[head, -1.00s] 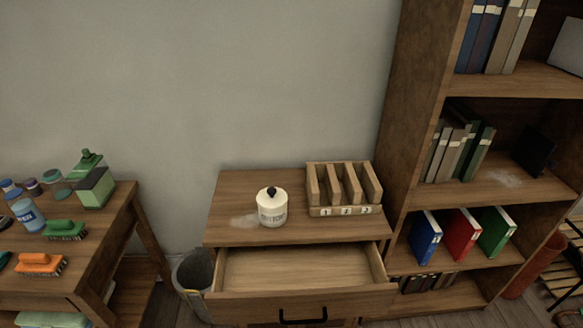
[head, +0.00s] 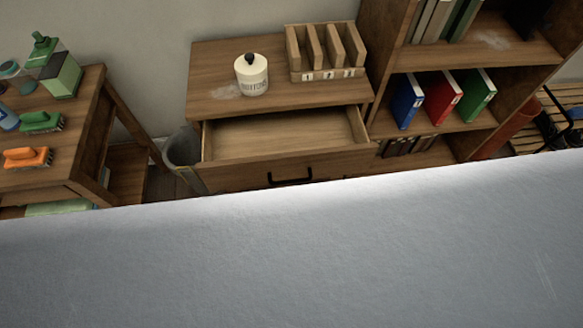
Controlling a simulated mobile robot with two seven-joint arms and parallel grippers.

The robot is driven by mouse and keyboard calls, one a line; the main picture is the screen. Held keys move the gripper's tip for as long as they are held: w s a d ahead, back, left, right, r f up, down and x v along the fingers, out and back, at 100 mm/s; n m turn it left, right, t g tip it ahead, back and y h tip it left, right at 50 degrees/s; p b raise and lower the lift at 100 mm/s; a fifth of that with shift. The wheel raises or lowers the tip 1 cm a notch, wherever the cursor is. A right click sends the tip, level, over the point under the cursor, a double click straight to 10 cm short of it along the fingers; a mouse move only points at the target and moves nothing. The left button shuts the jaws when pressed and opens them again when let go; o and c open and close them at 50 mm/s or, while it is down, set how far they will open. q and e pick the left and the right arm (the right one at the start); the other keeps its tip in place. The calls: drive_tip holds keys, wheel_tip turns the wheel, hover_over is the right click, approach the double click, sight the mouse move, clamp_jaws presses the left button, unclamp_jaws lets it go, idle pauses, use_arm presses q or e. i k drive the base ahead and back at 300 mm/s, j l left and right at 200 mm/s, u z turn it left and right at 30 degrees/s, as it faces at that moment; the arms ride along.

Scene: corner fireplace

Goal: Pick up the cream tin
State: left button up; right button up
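The cream tin (head: 252,76) stands upright on top of the wooden cabinet (head: 215,60), towards its left side. It is a cream-coloured cylinder with dark lettering and a dark knob on its lid. A pale dusty patch lies beside it on the left. The cabinet's top drawer (head: 285,135) is pulled open and looks empty. Neither of my grippers is in view.
A wooden three-slot holder (head: 325,50) stands right of the tin. A bookshelf (head: 445,55) with binders is at the right. A side table (head: 60,180) with brushes and bottles is at the left. A bin (head: 183,155) stands between. A large pale grey surface (head: 300,260) fills the lower view.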

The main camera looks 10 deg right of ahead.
sight(257, 86)
drive_tip(key=i+l, duration=0.1)
drive_tip(key=l, duration=0.3)
drive_tip(key=i+l, duration=0.1)
drive_tip(key=l, duration=0.3)
drive_tip(key=i+l+u, duration=0.1)
drive_tip(key=l, duration=0.35)
drive_tip(key=i+l, duration=0.1)
drive_tip(key=l, duration=0.3)
